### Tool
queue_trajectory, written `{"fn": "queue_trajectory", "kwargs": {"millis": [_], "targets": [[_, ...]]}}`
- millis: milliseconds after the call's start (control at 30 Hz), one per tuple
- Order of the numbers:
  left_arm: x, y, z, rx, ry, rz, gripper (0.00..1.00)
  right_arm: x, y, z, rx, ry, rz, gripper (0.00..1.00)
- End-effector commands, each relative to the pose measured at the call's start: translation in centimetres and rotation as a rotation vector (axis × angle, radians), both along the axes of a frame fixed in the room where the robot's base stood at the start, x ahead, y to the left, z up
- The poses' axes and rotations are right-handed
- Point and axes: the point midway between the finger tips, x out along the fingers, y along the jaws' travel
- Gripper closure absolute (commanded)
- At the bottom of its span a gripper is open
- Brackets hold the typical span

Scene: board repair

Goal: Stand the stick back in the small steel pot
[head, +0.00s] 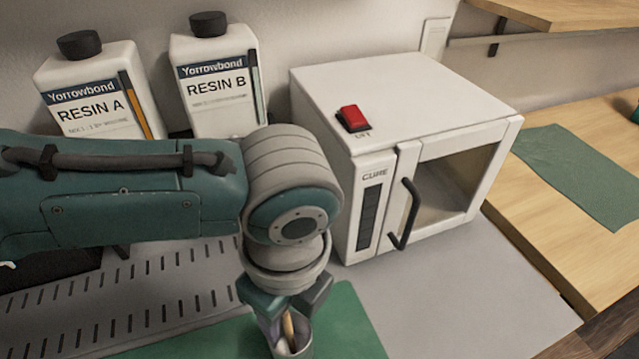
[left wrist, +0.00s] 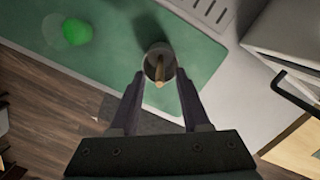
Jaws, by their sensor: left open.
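The small steel pot (head: 304,347) stands on the green mat at the bottom edge of the head view, partly cut off. It also shows in the left wrist view (left wrist: 151,62). The wooden stick (head: 288,328) is inside the pot, its upper end sticking out above the rim; the stick also shows in the left wrist view (left wrist: 160,76). My left gripper (head: 290,303) is open just above the pot. Its fingers are on either side of the stick, apart from it in the left wrist view (left wrist: 160,88). My right gripper is not in view.
A white cure oven (head: 400,100) with a red lift switch (head: 352,118) stands to the right. Bottles of Resin A (head: 95,90) and Resin B (head: 215,80) stand behind my left arm. A green blob (left wrist: 76,32) is on the mat (left wrist: 115,40). The grey bench right of the pot is clear.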

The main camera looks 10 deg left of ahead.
Motion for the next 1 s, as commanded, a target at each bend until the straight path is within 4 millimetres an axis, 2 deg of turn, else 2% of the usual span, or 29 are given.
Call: {"fn": "queue_trajectory", "kwargs": {"millis": [133,233,500,700,1000], "targets": [[0.0,0.0,0.1,0.000,0.000,0.000,0.53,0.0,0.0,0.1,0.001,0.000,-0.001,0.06],[0.0,-0.1,1.0,0.000,-0.001,0.000,0.53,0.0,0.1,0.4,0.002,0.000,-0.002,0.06],[-0.1,-0.6,6.3,-0.002,-0.003,-0.002,0.53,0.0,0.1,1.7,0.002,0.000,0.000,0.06],[-0.3,-0.9,9.1,-0.001,-0.002,-0.001,0.53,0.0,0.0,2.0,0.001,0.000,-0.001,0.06],[-0.4,-0.9,9.9,0.001,0.000,0.001,0.53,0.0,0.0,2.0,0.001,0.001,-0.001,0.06]]}}
